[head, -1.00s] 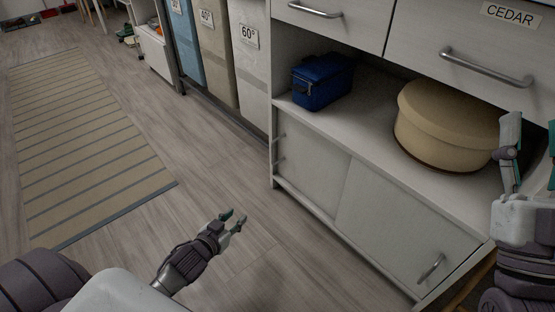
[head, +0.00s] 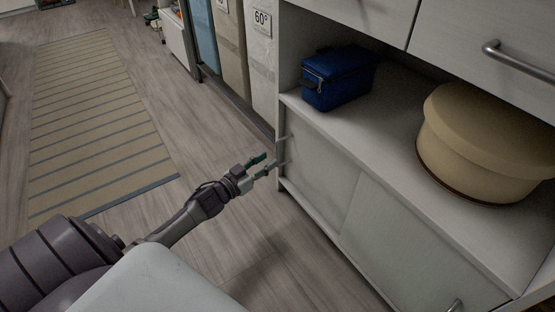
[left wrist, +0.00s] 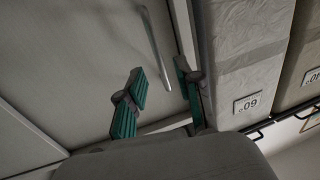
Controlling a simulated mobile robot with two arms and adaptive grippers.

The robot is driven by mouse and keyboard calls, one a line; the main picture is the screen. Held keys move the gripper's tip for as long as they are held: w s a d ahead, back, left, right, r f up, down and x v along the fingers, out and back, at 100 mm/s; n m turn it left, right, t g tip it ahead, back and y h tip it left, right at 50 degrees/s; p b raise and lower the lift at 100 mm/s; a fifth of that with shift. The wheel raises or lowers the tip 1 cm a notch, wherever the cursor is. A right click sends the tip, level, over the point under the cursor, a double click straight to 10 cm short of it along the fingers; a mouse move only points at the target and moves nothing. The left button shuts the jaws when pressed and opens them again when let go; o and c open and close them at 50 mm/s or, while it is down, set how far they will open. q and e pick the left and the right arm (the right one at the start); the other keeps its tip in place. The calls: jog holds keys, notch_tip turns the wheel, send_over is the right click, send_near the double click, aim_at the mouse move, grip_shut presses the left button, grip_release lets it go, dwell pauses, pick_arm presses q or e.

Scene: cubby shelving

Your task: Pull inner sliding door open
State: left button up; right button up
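Two pale sliding doors close the lower part of the cabinet. The left door (head: 318,165) appears to sit behind the right door (head: 412,245). The left door's slim metal bar handle (head: 281,152) is near its left edge; the right door's handle (head: 455,306) is cut by the bottom edge. My left gripper (head: 265,166) is just left of the left handle, with its fingers apart. In the left wrist view the handle (left wrist: 154,48) lies ahead and between the open fingers (left wrist: 160,88), with no clear grip on it. My right gripper is out of view.
A blue box (head: 338,77) and a round beige container (head: 485,145) stand on the open shelf above the doors. Tall bins (head: 258,65) line up beyond the cabinet's left side. The floor left of the cabinet is clear, with a striped rug (head: 95,120).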

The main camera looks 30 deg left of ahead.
aim_at(277, 154)
pick_arm(q)
jog(key=w+b, duration=0.1)
jog(key=w, duration=0.1)
jog(key=w+d+b, duration=0.1)
jog(key=w, duration=0.2)
jog(key=shift+w, duration=0.1)
grip_shut()
